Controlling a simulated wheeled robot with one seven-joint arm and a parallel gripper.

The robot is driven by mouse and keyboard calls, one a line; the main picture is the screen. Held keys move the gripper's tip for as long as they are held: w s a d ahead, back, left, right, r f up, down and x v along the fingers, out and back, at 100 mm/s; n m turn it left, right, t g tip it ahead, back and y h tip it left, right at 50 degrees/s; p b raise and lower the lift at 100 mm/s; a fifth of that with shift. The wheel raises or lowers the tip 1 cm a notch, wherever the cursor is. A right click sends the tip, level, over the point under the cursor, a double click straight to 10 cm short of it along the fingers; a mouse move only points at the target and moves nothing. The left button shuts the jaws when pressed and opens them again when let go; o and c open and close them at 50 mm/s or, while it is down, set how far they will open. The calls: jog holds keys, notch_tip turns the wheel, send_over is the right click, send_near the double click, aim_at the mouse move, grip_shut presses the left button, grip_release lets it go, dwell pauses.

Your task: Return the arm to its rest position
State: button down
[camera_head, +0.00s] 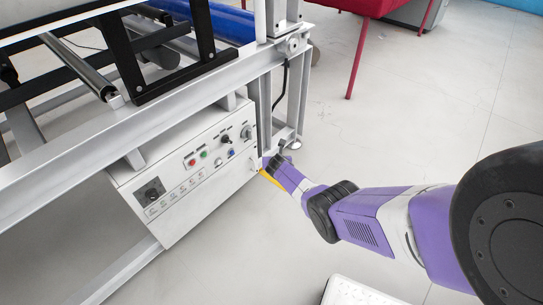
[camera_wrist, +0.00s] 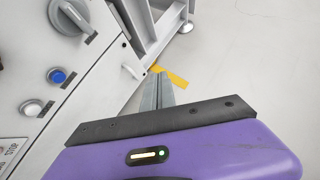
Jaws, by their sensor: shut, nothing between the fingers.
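My arm, purple with black joints, reaches in from the right in the head view. My gripper (camera_head: 264,164) is at its far end, close to the right end of a white control box (camera_head: 185,175). In the wrist view my gripper (camera_wrist: 159,76) has its two grey fingers together, with nothing between them. The fingers point toward the floor near the machine's foot. I cannot tell from these views whether the gripper touches the box or the frame.
The control box carries red and green buttons, a blue button (camera_wrist: 57,76) and several knobs. A grey machine frame (camera_head: 150,80) stands left. A red-legged piece of furniture (camera_head: 357,55) stands behind. Open floor (camera_head: 420,120) lies right.

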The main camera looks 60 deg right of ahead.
jog(key=shift+s+a+r+p, duration=0.15)
jog(key=shift+s+r+p, duration=0.4)
jog(key=shift+s+r, duration=0.05)
